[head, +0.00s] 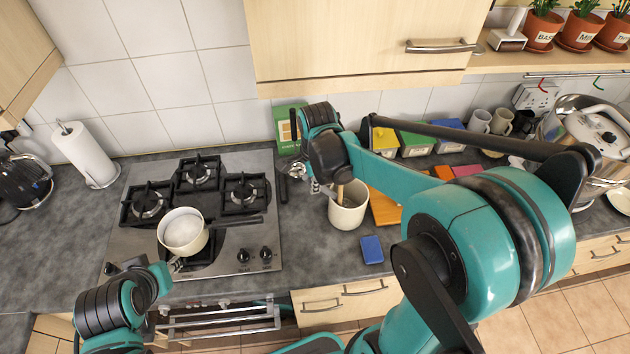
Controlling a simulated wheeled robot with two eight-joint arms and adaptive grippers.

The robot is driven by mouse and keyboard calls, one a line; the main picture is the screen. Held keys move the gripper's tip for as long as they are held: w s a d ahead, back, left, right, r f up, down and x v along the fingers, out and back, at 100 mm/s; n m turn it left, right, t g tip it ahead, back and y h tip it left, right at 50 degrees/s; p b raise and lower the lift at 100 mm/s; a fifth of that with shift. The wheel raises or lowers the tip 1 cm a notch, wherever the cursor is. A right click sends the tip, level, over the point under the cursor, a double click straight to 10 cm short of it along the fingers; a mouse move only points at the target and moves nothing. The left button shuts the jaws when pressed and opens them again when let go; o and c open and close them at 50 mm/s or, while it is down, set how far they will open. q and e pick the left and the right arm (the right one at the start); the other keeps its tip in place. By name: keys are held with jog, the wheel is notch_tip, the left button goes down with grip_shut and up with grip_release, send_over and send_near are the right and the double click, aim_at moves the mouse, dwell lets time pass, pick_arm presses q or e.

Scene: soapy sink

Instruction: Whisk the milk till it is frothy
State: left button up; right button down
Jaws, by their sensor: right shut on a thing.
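A cream saucepan (182,246) with white milk (182,229) stands on the front burner of the hob, its dark handle pointing right. My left gripper (176,265) is at the pan's near side; its fingers are too small to tell whether they are open or touch the pan. A cream utensil crock (348,214) stands right of the hob with a wooden handle (340,191) showing in it. My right gripper (322,188) is at the crock's left rim, shut on a utensil largely hidden by the gripper and arm. I cannot clearly make out a whisk.
The steel hob (135,250) has several black pan supports. A blue sponge (372,250) lies in front of the crock, and a wooden board (383,208) is to its right. Coloured boxes and mugs line the wall. A paper towel roll (83,150) stands left.

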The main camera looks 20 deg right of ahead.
jog(key=shift+r, duration=0.15)
jog(key=shift+s+a+r+p, duration=0.15)
jog(key=shift+s+r+p, duration=0.05)
jog(key=shift+r+p, duration=0.45)
jog(key=shift+s+a+r+p, duration=0.1)
jog(key=shift+s+r+p, duration=0.05)
jog(key=shift+r+p, duration=0.5)
jog(key=shift+r, duration=0.1)
jog(key=shift+r+p, duration=3.25)
jog(key=shift+r, duration=1.25)
